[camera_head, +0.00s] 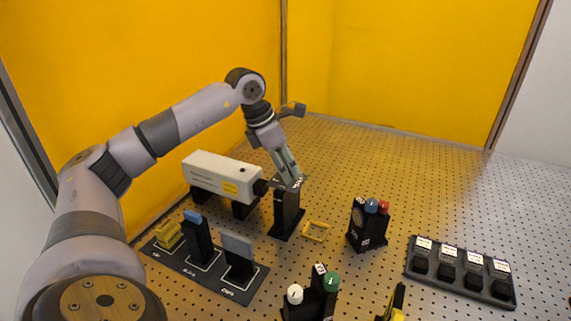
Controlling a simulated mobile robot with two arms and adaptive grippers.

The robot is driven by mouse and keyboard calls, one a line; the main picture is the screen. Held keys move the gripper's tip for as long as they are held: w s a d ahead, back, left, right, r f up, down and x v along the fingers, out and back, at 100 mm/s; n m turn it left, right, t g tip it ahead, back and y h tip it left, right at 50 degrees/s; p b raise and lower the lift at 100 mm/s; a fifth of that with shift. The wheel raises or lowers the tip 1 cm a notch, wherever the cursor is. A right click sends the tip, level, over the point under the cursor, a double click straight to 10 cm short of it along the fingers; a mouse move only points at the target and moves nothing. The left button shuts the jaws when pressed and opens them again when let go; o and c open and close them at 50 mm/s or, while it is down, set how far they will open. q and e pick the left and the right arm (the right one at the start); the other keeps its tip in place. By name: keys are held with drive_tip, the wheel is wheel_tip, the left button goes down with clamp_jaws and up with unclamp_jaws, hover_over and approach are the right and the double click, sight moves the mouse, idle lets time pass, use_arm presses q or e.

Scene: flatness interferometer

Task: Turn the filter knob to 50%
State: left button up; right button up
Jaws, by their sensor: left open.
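My left gripper (292,177) reaches down from above, fingers at the top of a black upright block (287,212). The block stands just in front of the nozzle of a cream laser housing (222,175). A small white label shows at the block's top, by the fingertips. The gripper is open. A filter knob cannot be made out there; the fingers may cover it. I cannot tell whether the fingers touch the block. My right gripper is not in view.
A black mount with blue and red knobs (366,225) stands right of the block; another with white and green knobs (312,297) is nearer. A yellow frame (316,231) lies between. A dark tray (460,273) is at right, a component rack (215,277) at left. The back board is free.

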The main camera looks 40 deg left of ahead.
use_arm(q)
drive_tip(key=shift+c, duration=0.3)
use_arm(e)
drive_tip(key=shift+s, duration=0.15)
use_arm(q)
drive_tip(key=shift+c, duration=0.8)
clamp_jaws()
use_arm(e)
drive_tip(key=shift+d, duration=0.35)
